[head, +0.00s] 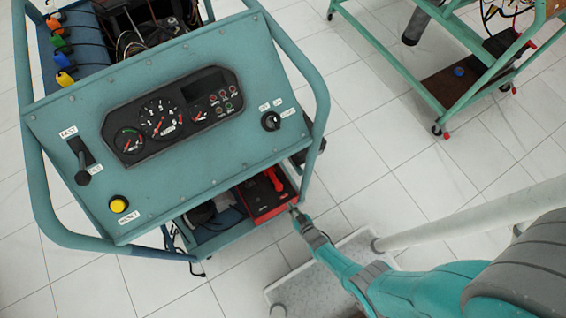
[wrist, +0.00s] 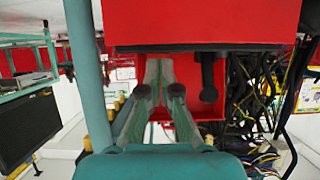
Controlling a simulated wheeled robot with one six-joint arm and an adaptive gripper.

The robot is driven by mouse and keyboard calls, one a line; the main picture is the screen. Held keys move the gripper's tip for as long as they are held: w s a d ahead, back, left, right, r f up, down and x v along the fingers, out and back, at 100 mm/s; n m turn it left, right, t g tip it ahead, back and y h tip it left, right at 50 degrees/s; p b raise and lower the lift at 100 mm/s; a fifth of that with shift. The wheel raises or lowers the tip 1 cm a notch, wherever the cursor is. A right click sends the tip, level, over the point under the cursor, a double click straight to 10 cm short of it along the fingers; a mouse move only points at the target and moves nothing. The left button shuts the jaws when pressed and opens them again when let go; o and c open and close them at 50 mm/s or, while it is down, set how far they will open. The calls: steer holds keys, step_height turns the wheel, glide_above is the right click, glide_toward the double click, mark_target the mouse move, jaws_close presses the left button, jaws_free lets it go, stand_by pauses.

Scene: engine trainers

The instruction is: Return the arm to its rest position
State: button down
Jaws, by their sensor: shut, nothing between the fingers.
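My gripper (head: 294,209) is at the end of my teal arm, low at the right front corner of the teal engine trainer (head: 215,155). It is close to a red box (head: 262,198) with a red handle-like part on top, on the trainer's lower shelf; whether they touch I cannot tell. In the wrist view, my gripper's fingers (wrist: 159,70) are together with nothing between them. A large red surface (wrist: 200,22) is above them there, and a black part (wrist: 208,78) hangs just to their right. The rest of my arm runs to the lower right in the head view.
The trainer's panel carries gauges (head: 170,115), a yellow button (head: 119,204), a lever (head: 80,165) and a key switch (head: 271,121). Its tube frame (head: 315,90) stands close to my gripper. Loose cables (wrist: 265,90) hang at right in the wrist view. A second green frame (head: 395,70) stands beyond open floor.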

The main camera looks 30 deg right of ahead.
steer(key=shift+s+f, duration=0.15)
steer(key=shift+s, duration=0.45)
